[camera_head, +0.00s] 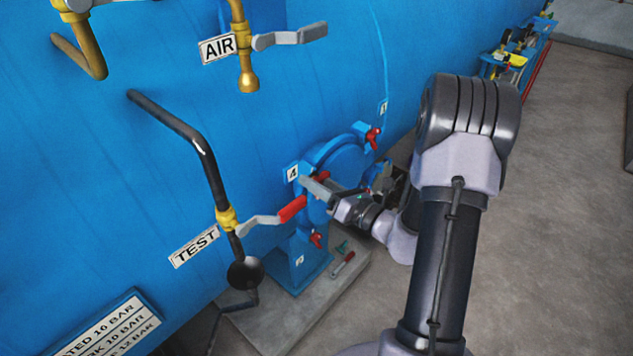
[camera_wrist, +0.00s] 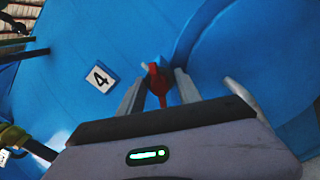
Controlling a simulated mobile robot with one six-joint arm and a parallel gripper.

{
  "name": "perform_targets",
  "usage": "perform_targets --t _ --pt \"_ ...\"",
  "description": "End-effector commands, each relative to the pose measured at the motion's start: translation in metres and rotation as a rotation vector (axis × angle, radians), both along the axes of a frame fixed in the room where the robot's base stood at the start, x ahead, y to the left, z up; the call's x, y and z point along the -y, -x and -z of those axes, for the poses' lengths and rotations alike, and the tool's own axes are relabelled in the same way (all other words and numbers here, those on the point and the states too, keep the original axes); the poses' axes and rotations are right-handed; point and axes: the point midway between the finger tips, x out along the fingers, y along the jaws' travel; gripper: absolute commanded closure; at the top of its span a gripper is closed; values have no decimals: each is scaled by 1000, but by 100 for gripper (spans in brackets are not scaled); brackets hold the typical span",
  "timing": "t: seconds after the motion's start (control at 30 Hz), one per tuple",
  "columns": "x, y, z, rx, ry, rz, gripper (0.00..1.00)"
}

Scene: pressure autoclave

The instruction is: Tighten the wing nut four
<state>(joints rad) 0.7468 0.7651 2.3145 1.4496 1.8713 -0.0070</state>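Wing nut four (camera_wrist: 157,82) is red and sits on a dark stud at the rim of the blue door, beside the label 4 (camera_wrist: 100,78). My gripper (camera_wrist: 160,80) is open around it in the wrist view, one finger on each side. Gaps show between the nut and the fingers, so it is not clamped. In the head view my gripper (camera_head: 314,187) is at the door next to the label 4 (camera_head: 292,173). Only a bit of the red nut (camera_head: 323,176) shows there, the rest hidden by the gripper.
The blue door (camera_head: 340,160) carries other red wing nuts, one at upper right (camera_head: 373,138) and one below (camera_head: 315,239). A red-handled TEST valve lever (camera_head: 291,209) is close left of my gripper. A red-handled tool (camera_head: 343,263) lies on the plinth. Grey floor is open at right.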

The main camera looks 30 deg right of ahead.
Motion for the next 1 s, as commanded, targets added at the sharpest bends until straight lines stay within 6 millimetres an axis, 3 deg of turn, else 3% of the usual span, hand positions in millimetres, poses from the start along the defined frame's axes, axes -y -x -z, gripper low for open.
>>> perform_targets --t 0.03,0.2,0.57,1.0 --pt "0 0 0 0 0 0 70" --pt "0 0 0 0 0 0 100" --pt "0 0 -1 -13 -33 -1 100" --pt "-1 1 -4 -125 -342 0 100"
